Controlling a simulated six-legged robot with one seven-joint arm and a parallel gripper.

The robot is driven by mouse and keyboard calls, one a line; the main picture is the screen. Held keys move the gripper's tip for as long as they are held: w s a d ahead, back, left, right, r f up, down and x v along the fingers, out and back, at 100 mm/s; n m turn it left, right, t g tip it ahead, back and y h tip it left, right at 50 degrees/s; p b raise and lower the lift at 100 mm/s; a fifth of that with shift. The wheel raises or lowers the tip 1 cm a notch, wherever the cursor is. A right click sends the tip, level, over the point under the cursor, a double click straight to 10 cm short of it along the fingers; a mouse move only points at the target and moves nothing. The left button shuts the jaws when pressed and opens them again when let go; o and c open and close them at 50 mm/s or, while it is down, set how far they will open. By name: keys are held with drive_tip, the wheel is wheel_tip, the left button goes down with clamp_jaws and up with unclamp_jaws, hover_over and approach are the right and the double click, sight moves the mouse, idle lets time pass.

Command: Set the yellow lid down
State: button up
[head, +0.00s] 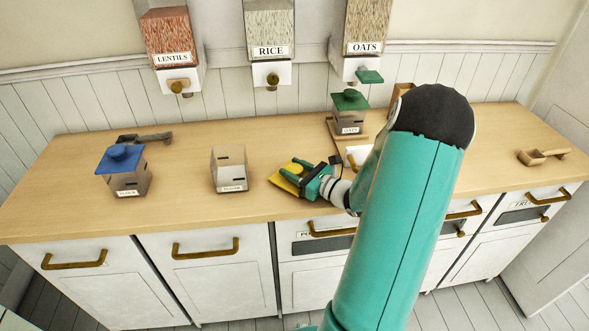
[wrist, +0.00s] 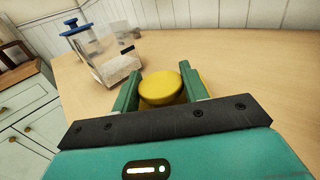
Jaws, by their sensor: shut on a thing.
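The yellow lid (head: 287,174) is at my gripper, low over or on the counter, right of the open canister; I cannot tell whether it touches the wood. In the wrist view the lid's round yellow knob (wrist: 161,87) sits between the two green fingers. My gripper (head: 301,171) is shut on this knob; it also shows in the wrist view (wrist: 158,90). The lid's plate is mostly hidden behind the knob and fingers. The open clear canister (head: 229,172) stands upright without a lid on the wooden counter (head: 190,205).
A canister with a blue lid (head: 121,158) stands at the left, and one with a green lid (head: 350,102) at the back right. Dispensers for lentils, rice and oats (head: 367,50) hang above. A wooden scoop (head: 541,156) lies far right. The counter's front left is clear.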

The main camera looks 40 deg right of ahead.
drive_tip(key=shift+f, duration=0.15)
drive_tip(key=o, duration=1)
